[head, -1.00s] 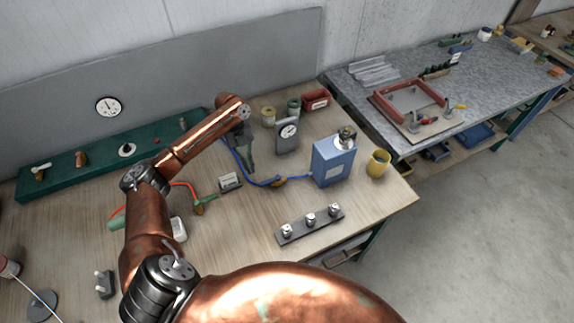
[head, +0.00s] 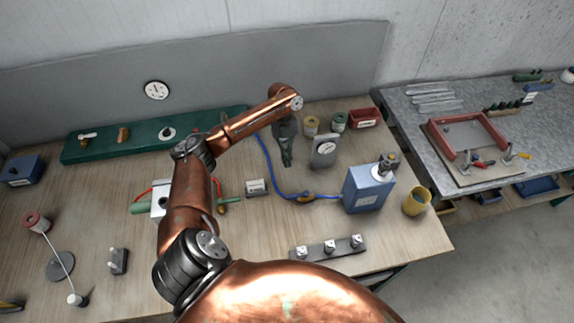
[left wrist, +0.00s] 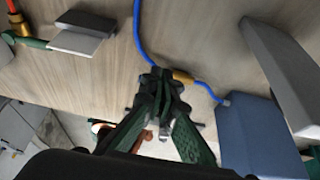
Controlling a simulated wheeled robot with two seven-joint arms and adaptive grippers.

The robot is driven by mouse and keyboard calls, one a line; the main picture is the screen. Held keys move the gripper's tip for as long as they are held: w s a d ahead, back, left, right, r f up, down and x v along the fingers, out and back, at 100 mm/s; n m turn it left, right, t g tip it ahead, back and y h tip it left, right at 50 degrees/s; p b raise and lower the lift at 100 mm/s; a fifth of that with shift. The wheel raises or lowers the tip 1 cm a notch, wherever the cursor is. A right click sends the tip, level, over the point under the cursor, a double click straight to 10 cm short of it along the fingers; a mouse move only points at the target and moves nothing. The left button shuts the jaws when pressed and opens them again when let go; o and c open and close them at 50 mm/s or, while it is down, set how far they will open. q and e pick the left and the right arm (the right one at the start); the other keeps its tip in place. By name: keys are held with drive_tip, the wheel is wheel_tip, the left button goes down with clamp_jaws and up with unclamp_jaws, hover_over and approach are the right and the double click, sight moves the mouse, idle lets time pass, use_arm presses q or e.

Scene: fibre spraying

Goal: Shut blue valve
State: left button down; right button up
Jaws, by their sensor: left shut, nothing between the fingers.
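The blue hose (head: 268,160) curves over the bench to a blue box (head: 369,188). A brass-coloured valve (head: 306,197) sits in this hose, left of the box. It also shows in the left wrist view (left wrist: 183,76), just right of the fingertips and partly covered by them; its handle position cannot be made out. My left gripper (head: 287,162) is shut and empty, pointing down behind the valve in the head view. Its green fingers (left wrist: 157,82) meet in the left wrist view. Whether they touch the valve cannot be told. My right gripper is not in view.
A gauge on a stand (head: 325,151) is right of the gripper. A small label stand (head: 256,187) is to its left. A yellow cup (head: 417,201) and a rack with several fittings (head: 328,247) stand near the front right. A green panel (head: 100,150) lies along the back left.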

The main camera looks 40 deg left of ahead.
sight(297, 195)
use_arm(q)
drive_tip(key=p+x, duration=0.1)
drive_tip(key=x, duration=0.6)
drive_tip(key=shift+s+d+f+p, duration=0.2)
drive_tip(key=shift+s+d+p, duration=0.3)
drive_tip(key=shift+s+d, duration=0.05)
drive_tip(key=shift+s+d+f+p, duration=0.15)
drive_tip(key=shift+s+d+p, duration=0.35)
drive_tip(key=shift+d, duration=0.1)
drive_tip(key=shift+s+d+f, duration=0.1)
drive_tip(key=shift+s+d, duration=0.25)
drive_tip(key=shift+d, duration=0.15)
drive_tip(key=shift+a, duration=0.2)
drive_tip(key=shift+d, duration=0.2)
drive_tip(key=shift+s+d+n+p, duration=0.1)
drive_tip(key=shift+s+n+p, duration=0.1)
drive_tip(key=shift+n+p, duration=0.25)
